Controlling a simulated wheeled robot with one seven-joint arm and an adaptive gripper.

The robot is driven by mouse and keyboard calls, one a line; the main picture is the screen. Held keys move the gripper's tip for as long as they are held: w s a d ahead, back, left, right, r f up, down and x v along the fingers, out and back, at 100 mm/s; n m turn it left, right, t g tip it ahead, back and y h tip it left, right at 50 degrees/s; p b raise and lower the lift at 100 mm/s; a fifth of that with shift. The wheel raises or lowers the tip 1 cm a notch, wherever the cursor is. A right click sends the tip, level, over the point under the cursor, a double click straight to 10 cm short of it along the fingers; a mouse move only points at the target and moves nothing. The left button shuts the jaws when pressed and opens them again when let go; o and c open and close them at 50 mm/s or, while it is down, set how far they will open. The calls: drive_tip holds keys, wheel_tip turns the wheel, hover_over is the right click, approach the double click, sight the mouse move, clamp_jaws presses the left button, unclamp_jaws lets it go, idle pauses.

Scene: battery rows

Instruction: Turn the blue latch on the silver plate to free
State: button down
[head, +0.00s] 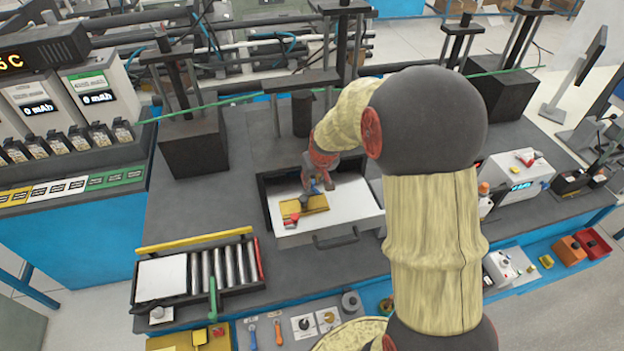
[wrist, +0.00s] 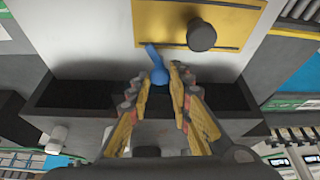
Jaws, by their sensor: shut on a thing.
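A blue latch (wrist: 157,66) with a rounded end and a narrow arm lies between my fingertips in the wrist view; it shows small in the head view (head: 315,187). My gripper (wrist: 161,73) is shut on its rounded end, and the arm points toward a yellow plate (wrist: 235,12). The yellow plate lies on a pale silver-white surface (wrist: 90,45) in an open drawer (head: 350,207). I cannot tell which surface is the silver plate. My fingers hide part of the latch and its pivot.
A dark knob (wrist: 202,34) stands on the yellow plate, close to the latch. A red part (head: 291,221) sits near the plate's front left corner. The drawer handle (head: 337,238) is at the front. A roller rack (head: 225,268) stands to the left.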

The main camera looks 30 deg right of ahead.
drive_tip(key=n+b, duration=0.1)
drive_tip(key=b, duration=0.1)
drive_tip(key=n+y+b, duration=0.1)
drive_tip(key=b, duration=0.1)
drive_tip(key=n+b, duration=0.1)
drive_tip(key=b, duration=0.2)
drive_tip(key=shift+d+f+n+y, duration=0.25)
drive_tip(key=shift+f+n+y, duration=0.05)
drive_tip(key=shift+f+n, duration=0.1)
drive_tip(key=n+b, duration=0.1)
drive_tip(key=b, duration=0.1)
drive_tip(key=shift+n+y+b, duration=0.3)
drive_tip(key=shift+n+b, duration=0.05)
drive_tip(key=shift+n, duration=0.05)
drive_tip(key=n+b, duration=0.1)
drive_tip(key=n+y+b, duration=0.1)
drive_tip(key=n+b, duration=0.1)
drive_tip(key=shift+d+r+n+g, duration=0.2)
drive_tip(key=shift+n+g, duration=0.1)
drive_tip(key=shift+g, duration=0.1)
drive_tip(key=shift+w+r+n+g+y+b, duration=0.1)
drive_tip(key=shift+n+g+y+b, duration=0.45)
drive_tip(key=shift+n, duration=0.95)
drive_tip(key=c, duration=1.6)
unclamp_jaws()
